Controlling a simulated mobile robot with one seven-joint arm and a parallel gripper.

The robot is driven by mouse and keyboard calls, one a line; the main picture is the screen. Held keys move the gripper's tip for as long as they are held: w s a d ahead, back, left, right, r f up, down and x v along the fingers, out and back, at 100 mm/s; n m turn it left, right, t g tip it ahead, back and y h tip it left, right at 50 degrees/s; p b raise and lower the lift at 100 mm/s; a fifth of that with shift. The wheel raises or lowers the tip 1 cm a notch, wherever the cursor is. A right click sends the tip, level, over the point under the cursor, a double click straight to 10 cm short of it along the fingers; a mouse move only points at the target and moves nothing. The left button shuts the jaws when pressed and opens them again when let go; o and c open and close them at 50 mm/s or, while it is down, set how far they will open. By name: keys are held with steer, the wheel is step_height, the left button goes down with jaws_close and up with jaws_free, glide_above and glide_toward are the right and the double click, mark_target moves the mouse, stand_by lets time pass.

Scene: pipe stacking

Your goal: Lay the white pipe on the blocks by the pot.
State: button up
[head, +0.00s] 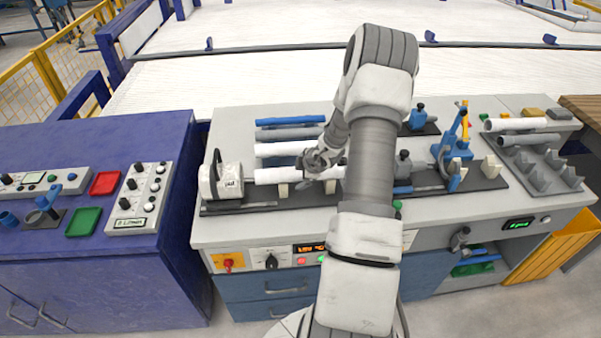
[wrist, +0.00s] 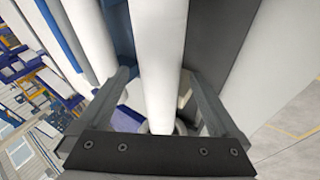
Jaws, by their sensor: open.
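A white pipe (head: 272,175) lies level across cream blocks (head: 283,189) on a dark base plate, right beside the pot (head: 221,184), a white squat body with a black handle. My gripper (head: 318,165) is at the right part of this pipe and hides some of it. In the wrist view the pipe (wrist: 160,45) runs between my two fingers (wrist: 160,74). The fingers are open, with gaps visible beside the pipe. Whether the pipe's end touches the pot is too small to tell.
Behind this pipe is a rack with another white pipe (head: 276,149), a blue pipe (head: 290,121) and grey-blue ones. A blue clamp (head: 455,148) stands right of my arm. A grey notched rack (head: 545,170) is at far right. The bench front strip is clear.

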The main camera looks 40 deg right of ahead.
steer(key=p+v, duration=0.5)
steer(key=v, duration=1.2)
steer(key=shift+r, duration=0.2)
steer(key=shift+s+a, duration=0.1)
